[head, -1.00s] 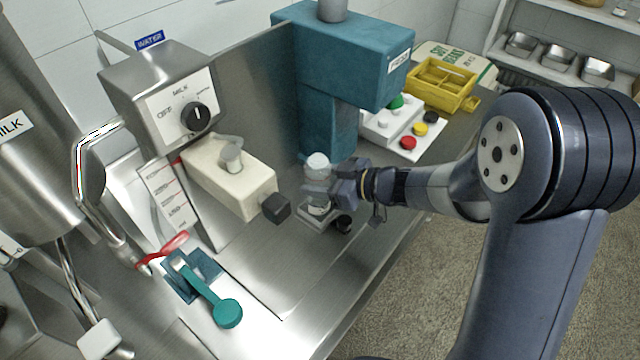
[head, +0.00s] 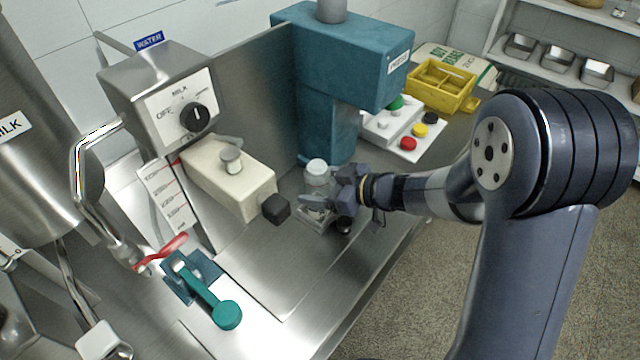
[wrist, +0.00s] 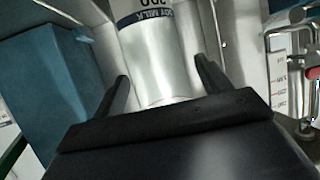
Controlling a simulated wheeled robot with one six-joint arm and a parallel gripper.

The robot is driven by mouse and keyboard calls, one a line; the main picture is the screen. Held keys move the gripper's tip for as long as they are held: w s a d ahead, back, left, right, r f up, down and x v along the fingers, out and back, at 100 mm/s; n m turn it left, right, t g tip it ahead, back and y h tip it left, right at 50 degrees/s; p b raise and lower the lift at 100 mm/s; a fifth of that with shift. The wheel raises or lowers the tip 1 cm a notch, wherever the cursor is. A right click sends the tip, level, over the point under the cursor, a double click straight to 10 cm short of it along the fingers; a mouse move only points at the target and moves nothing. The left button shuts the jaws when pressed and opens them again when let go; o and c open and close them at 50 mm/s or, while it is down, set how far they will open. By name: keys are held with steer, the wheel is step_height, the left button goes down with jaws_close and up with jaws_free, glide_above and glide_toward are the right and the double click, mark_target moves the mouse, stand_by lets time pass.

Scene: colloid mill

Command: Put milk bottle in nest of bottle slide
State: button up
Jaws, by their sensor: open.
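The milk bottle (head: 316,178) is clear with a white cap and stands roughly upright at the bottle slide (head: 312,217). In the wrist view the bottle (wrist: 155,50) shows a dark label band with upside-down print and pale contents. My gripper (head: 332,196) is open, with a finger on each side of the bottle; the wrist view shows it too (wrist: 163,74), with gaps beside the bottle. The slide is a small grey plate with a black knob at its right. My gripper hides much of the bottle's foot and the nest, so I cannot tell exactly how it is seated.
A teal machine (head: 340,55) stands right behind the bottle. A cream block with a black end (head: 230,175) is at its left. A button panel (head: 400,130) and yellow crate (head: 440,85) stand behind to the right. The steel counter (head: 270,285) in front is clear.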

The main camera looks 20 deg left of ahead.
steer(key=shift+r, duration=0.25)
steer(key=v, duration=1.2)
